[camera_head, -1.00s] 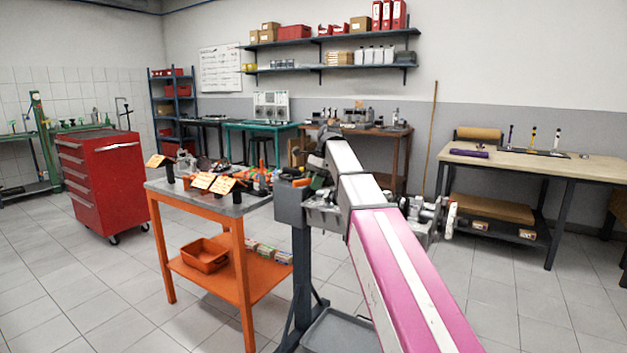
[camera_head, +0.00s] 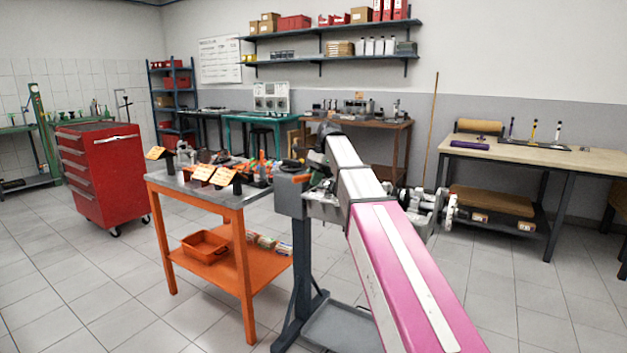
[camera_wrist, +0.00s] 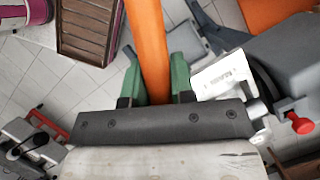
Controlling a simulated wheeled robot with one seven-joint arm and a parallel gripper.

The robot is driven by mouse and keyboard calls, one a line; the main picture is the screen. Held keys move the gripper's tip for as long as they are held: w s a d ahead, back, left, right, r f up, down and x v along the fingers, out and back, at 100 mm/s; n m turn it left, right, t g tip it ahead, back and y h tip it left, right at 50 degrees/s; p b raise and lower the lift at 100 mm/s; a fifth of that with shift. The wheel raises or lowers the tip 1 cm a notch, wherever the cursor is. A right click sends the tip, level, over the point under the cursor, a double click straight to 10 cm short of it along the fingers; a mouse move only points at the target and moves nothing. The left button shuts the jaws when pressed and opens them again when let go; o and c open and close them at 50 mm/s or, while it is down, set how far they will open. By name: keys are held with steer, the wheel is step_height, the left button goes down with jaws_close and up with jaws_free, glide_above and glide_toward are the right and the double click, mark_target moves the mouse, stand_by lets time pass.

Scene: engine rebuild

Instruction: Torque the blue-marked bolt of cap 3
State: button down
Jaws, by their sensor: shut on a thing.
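In the wrist view my gripper (camera_wrist: 156,68) has its green fingers closed on an orange bar-like handle (camera_wrist: 149,35), which runs up out of the picture. The handle's far end is out of view there. In the head view an orange handle end (camera_head: 301,178) shows beside the grey engine assembly (camera_head: 322,208) on its stand, left of my white and pink arm. My arm covers much of the engine. Cap 3 and its blue-marked bolt cannot be made out in either view.
An orange table (camera_head: 236,196) with tools and orange cards stands left of the engine stand (camera_head: 295,255). A red tool cabinet (camera_head: 103,178) is further left, and a wooden bench (camera_head: 560,160) is at the right. Tiled floor is free in front of the cabinet.

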steer(key=shift+f, duration=1.15)
stand_by(1.4)
steer(key=shift+w+a, duration=0.1)
steer(key=shift+w, duration=0.15)
steer(key=shift+w+a+m, duration=0.3)
steer(key=shift+w+m, duration=0.25)
steer(key=shift+m, duration=0.05)
steer(key=shift+w+a+t, duration=0.1)
steer(key=shift+w+t, duration=0.15)
steer(key=shift+t, duration=0.05)
stand_by(0.5)
steer(key=shift+w+a+m, duration=0.2)
steer(key=shift+w+m, duration=0.4)
steer(key=shift+w, duration=0.15)
steer(key=shift+w+a+m+t, duration=0.3)
steer(key=shift+w+m, duration=0.2)
steer(key=shift+w, duration=0.15)
steer(key=shift+w+y, duration=0.15)
steer(key=shift+y, duration=0.15)
